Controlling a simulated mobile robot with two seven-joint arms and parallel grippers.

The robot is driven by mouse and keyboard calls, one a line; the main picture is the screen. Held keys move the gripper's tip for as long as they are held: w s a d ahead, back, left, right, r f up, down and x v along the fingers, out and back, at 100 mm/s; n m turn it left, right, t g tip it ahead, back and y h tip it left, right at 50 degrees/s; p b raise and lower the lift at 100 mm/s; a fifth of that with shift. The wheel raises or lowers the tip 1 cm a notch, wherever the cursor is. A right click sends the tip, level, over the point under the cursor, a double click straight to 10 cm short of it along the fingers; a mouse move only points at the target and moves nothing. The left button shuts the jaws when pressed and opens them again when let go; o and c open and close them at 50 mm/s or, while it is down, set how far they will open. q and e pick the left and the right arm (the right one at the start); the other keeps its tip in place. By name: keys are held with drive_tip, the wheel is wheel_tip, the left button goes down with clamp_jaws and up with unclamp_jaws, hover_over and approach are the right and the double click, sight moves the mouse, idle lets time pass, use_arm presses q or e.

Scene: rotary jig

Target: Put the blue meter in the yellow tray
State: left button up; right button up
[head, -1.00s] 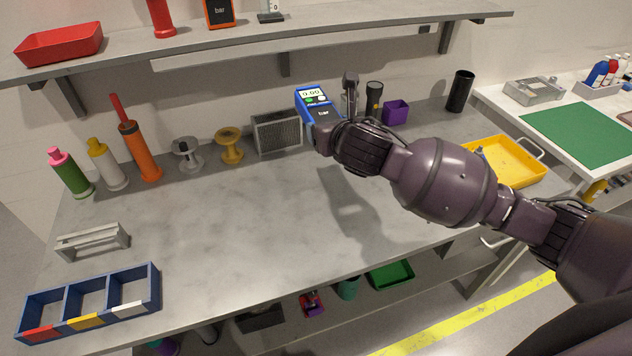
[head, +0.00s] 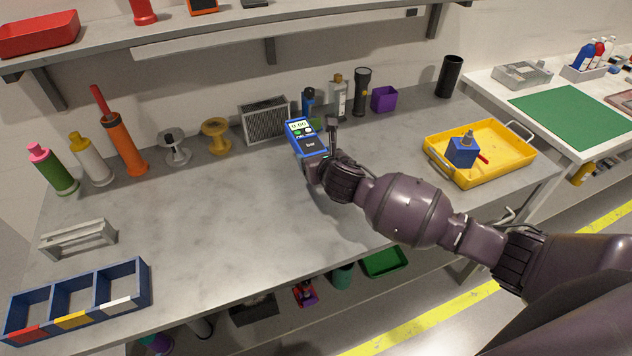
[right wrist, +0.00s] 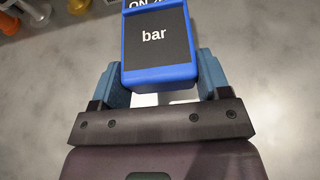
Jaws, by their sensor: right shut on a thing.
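The blue meter (head: 304,137) has a small display and a dark panel marked "bar". My right gripper (head: 316,160) is shut on it and holds it above the grey bench, left of the tray. In the right wrist view the meter (right wrist: 158,45) sits between the two blue fingers of the gripper (right wrist: 160,88). The yellow tray (head: 499,173) stands at the right end of the bench. A blue block-like part with a grey top and a red handle (head: 462,152) lies in its left part. My left gripper is not in view.
A purple box (head: 384,99), a black torch (head: 362,92) and bottles stand along the back. A grey vented box (head: 265,119) is behind and left of the meter. The bench middle is clear. A shelf (head: 150,46) hangs above.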

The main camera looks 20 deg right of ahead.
hover_over(316, 188)
wheel_tip(316, 188, down, 4)
drive_tip(key=shift+f+b, duration=0.15)
drive_tip(key=shift+b, duration=0.15)
wheel_tip(316, 188, down, 4)
drive_tip(key=shift+r+b, duration=0.1)
drive_tip(key=shift+b, duration=0.4)
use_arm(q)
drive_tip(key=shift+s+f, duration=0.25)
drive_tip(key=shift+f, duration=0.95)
use_arm(e)
drive_tip(key=o, duration=1)
drive_tip(key=shift+s, duration=0.1)
